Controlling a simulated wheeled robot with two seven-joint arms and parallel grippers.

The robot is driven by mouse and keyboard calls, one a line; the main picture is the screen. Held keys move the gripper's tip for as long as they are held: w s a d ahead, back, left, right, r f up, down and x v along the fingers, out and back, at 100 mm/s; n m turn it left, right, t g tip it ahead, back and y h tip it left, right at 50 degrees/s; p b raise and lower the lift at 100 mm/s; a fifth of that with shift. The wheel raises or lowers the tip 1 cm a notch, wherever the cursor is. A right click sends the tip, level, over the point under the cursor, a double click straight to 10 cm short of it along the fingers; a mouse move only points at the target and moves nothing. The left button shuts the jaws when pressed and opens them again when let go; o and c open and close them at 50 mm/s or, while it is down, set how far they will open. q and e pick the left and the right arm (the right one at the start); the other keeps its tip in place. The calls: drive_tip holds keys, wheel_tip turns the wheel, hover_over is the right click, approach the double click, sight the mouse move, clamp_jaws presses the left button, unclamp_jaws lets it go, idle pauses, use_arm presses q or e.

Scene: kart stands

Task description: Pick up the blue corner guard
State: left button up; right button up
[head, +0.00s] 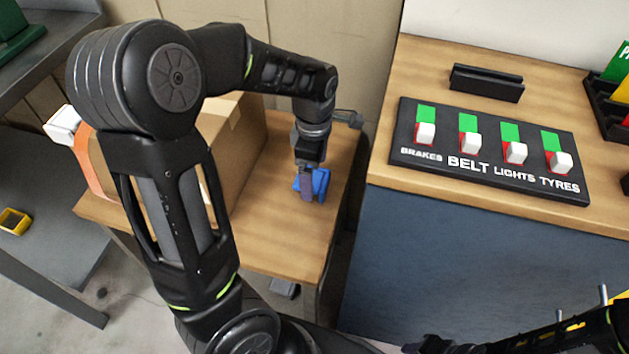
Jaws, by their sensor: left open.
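The blue corner guard (321,182) is a small blue piece on the wooden top of the small table in the middle of the head view. My left gripper (306,188) points down at it from above. Its jaws are open, and a finger covers part of the guard. I cannot tell whether the fingers touch it. My right arm comes in along the bottom right edge. Its dark end (428,346) is cut off by the frame, so its jaws cannot be made out.
A cardboard box (238,150) stands on the small wooden table (285,240), left of the guard and partly behind my left arm. The right bench holds a black switch panel (489,150) with white switches and a black holder (486,83). The small table's front is clear.

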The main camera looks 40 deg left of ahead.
sight(314, 178)
use_arm(q)
drive_tip(key=shift+f, duration=0.45)
drive_tip(key=shift+c, duration=0.5)
drive_tip(key=c, duration=1.3)
drive_tip(key=shift+r, duration=0.15)
wheel_tip(314, 178, up, 10)
drive_tip(key=p, duration=0.2)
